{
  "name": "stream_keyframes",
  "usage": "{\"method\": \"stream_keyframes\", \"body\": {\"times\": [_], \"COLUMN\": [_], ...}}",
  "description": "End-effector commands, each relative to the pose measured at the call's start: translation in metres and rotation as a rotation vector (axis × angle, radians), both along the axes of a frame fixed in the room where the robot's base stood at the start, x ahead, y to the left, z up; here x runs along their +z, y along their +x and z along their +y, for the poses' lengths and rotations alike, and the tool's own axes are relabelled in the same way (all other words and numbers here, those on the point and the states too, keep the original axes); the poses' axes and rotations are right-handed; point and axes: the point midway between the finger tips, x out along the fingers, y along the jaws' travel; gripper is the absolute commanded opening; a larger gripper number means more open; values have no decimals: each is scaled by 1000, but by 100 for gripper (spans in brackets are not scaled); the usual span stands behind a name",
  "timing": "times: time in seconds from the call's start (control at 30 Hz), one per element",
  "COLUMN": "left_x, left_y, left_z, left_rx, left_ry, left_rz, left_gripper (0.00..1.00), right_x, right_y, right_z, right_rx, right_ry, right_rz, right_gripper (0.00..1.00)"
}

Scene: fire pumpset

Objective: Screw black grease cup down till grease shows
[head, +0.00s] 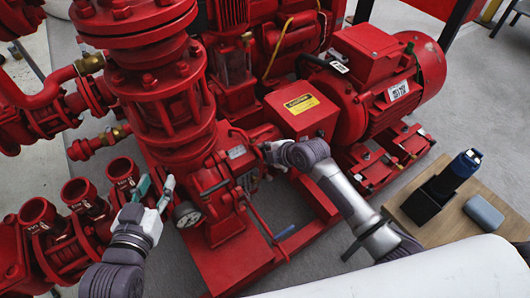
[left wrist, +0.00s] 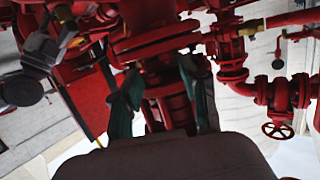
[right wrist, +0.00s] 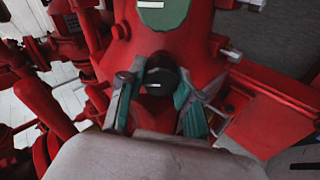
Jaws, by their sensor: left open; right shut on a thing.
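The black grease cup (right wrist: 158,78) shows in the right wrist view as a round dark cap on the red pump. My right gripper (right wrist: 158,80) is shut on it, with one teal-padded finger on each side. In the head view my right gripper (head: 268,152) reaches the pump housing from the right, and the cup is hidden there. I cannot make out any grease.
A red motor (head: 385,85) stands behind my right arm. Open red pipe ends (head: 80,192) are close left of my left gripper. A wooden table (head: 412,225) at the right bears a black holder (head: 433,200) with a blue-topped item and a grey-blue block (head: 484,213).

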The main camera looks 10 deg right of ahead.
Motion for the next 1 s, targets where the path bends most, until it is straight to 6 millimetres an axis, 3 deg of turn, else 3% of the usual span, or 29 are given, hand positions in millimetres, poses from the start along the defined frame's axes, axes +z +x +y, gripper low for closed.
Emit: {"method": "stream_keyframes", "body": {"times": [0.1,0.37,0.57,0.7,0.83,1.0], "left_x": [-5,-43,-79,-97,-103,-94], "left_y": [-2,-28,-75,-117,-153,-151], "left_z": [1,14,32,46,57,56], "left_rx": [1,19,41,59,71,71], "left_ry": [8,68,139,185,219,217], "left_rz": [35,293,605,829,1004,995], "left_gripper": [44,44,44,44,44,44], "right_x": [1,2,3,3,3,2], "right_y": [0,-1,0,0,0,0], "right_z": [0,0,0,0,0,0], "right_rx": [-8,-68,-150,-212,-268,-334], "right_ry": [7,63,139,196,248,308], "right_rz": [5,30,61,84,104,130], "right_gripper": [0,0,0,0,0,0]}}
